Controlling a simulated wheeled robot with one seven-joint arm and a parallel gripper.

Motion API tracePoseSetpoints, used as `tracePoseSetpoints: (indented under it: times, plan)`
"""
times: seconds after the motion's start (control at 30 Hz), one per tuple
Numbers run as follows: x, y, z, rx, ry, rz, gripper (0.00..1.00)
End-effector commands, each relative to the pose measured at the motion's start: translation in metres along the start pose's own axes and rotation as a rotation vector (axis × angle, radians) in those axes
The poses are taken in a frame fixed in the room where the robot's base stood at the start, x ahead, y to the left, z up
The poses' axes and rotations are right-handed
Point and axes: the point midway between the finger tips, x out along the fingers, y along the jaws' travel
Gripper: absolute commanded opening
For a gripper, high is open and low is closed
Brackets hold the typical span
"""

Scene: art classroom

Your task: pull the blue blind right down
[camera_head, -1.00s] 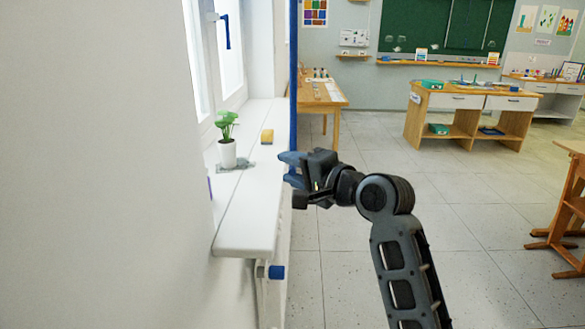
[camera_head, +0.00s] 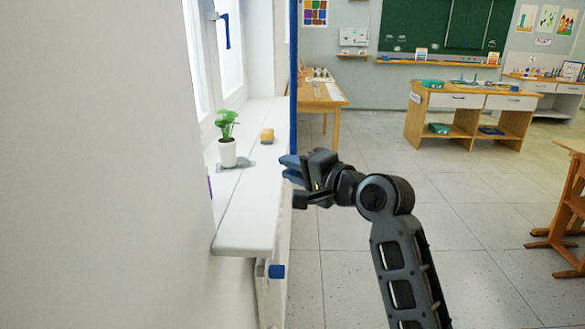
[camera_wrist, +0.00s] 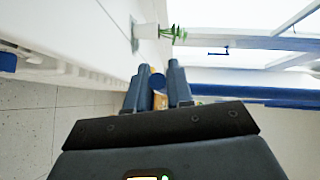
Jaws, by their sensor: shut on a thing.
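The blue blind (camera_head: 293,70) shows nearly edge-on in the head view, as a thin upright strip from the top of the picture down to about my gripper. It hangs in front of the sill's room side. My gripper (camera_head: 286,168) is at the strip's lower end, beside the sill's front edge. In the wrist view my gripper (camera_wrist: 158,70) is shut on a small blue round part, with a tan piece just below it. It appears to belong to the blind, whose blue band (camera_wrist: 245,92) runs off to the right. The blind's exact lower edge is hidden.
The white sill (camera_head: 245,215) carries a potted plant (camera_head: 228,152) and a yellow sponge (camera_head: 267,136). A radiator with a blue valve (camera_head: 277,271) is below it. A wooden table (camera_head: 318,95) stands behind. The floor right of my arm is mostly clear.

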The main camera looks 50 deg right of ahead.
Motion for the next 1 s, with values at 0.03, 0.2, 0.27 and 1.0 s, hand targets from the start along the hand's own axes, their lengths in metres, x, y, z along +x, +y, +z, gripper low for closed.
tracePoseSetpoints:
  times: [0.03, 0.2, 0.27, 1.0]
  plan:
    - [0.002, 0.015, 0.002, 0.002, -0.002, 0.009, 0.0]
    - [0.007, 0.058, 0.008, 0.002, -0.003, 0.012, 0.0]
    - [0.009, 0.071, 0.01, 0.002, -0.003, 0.012, 0.0]
    - [0.013, 0.093, 0.013, 0.0, 0.0, 0.005, 0.4]
